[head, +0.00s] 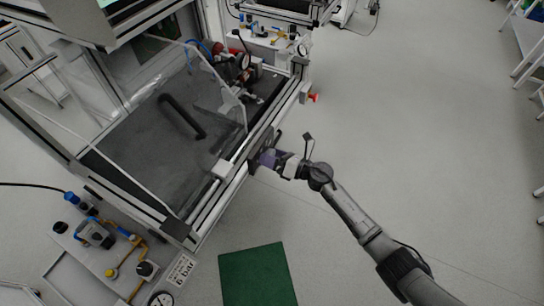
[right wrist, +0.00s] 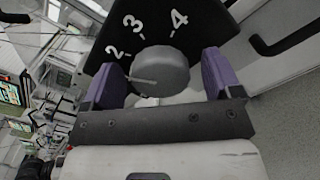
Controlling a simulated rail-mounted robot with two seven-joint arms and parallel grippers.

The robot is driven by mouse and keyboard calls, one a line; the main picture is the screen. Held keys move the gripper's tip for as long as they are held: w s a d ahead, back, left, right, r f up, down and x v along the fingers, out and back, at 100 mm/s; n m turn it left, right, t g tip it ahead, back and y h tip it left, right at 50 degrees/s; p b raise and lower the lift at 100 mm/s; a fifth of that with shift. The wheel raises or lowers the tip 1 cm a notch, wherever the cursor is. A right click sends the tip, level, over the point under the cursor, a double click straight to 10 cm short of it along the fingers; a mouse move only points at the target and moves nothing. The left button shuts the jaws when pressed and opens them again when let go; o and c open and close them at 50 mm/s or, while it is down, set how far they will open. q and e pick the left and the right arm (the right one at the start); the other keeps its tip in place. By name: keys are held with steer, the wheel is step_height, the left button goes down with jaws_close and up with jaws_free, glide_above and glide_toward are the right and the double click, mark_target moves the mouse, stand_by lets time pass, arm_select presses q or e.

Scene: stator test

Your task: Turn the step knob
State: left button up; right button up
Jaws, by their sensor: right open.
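The step knob (right wrist: 160,72) is a round grey knob with a light pointer line on its face. It sits in front of a black dial plate (right wrist: 204,27) with the white numbers 2, 3 and 4 showing. The pointer line lies toward the left, on the side of the 2. My right gripper (right wrist: 163,82) is open, with one purple finger on each side of the knob; contact is not clear. In the head view my right gripper (head: 262,158) is at the front edge of the test bench, and it hides the knob. My left gripper is not in view.
The test bench frame (head: 213,198) has a clear cover over a dark bed (head: 150,140). A red button (head: 313,97) sticks out on its right side. A pneumatic panel (head: 95,240) stands at lower left. A green mat (head: 257,277) lies on the floor, which is open to the right.

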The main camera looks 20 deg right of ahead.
steer(key=shift+c, duration=0.3)
steer(key=c, duration=0.9)
steer(key=shift+o, duration=0.2)
steer(key=shift+r+m+p, duration=0.1)
steer(key=shift+m+p, duration=0.5)
steer(key=shift+m, duration=0.2)
steer(key=shift+m+p, duration=0.55)
steer(key=shift+m, duration=0.25)
steer(key=m+p, duration=0.2)
steer(key=m, duration=0.2)
steer(key=shift+m+p, duration=0.3)
steer(key=shift+m, duration=0.6)
steer(key=shift+f, duration=0.2)
